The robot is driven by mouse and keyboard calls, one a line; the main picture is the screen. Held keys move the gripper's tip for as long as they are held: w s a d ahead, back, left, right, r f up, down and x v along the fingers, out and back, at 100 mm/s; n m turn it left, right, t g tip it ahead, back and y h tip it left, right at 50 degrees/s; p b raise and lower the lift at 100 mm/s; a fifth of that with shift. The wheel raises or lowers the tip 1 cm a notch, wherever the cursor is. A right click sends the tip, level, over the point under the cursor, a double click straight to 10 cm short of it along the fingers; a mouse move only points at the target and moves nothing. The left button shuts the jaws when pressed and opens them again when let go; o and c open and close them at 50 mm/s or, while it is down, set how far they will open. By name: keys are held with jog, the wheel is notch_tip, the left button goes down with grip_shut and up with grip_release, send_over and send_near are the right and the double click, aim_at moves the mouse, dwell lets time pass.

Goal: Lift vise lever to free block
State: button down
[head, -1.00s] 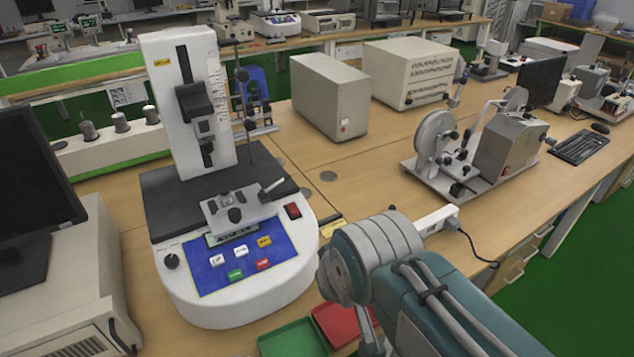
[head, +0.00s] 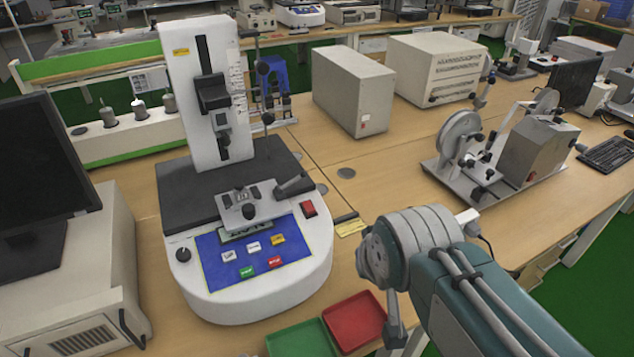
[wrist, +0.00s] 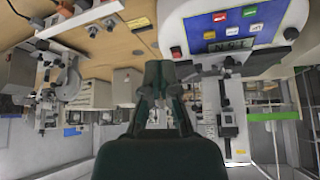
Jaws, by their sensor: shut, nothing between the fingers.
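The small grey vise (head: 245,204) sits on the black platform at the front of a white test machine (head: 260,280). Its lever (head: 293,185) sticks out to the right and slants up. The block cannot be told apart from the vise at this size. In the wrist view, which is upside down, my gripper (wrist: 158,72) points at the machine with its dark fingers together and nothing between them. The vise (wrist: 230,64) shows just right of the fingertips, apart from them as far as I can tell.
A green tray (head: 300,340) and a red tray (head: 354,318) lie in front of the machine. A monitor (head: 40,170) stands at left. A grey box (head: 352,90) and a wheeled metal device (head: 500,150) stand at right. Bare tabletop (head: 390,175) lies between.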

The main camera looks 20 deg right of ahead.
jog(key=w+d+f+m+t, duration=0.2)
jog(key=w+d+m+t, duration=0.15)
jog(key=w, duration=0.65)
jog(key=w+d+f+m+t, duration=0.25)
jog(key=w+d+m, duration=0.25)
jog(key=w, duration=0.5)
notch_tip(320, 180, down, 8)
jog(key=w+m+t+y, duration=0.1)
jog(key=m+t+y, duration=0.4)
jog(key=m+y, duration=0.4)
jog(key=shift+a+f+t, duration=0.2)
jog(key=shift+t, duration=0.1)
jog(key=shift+w+m, duration=0.15)
jog(key=shift+m, duration=0.1)
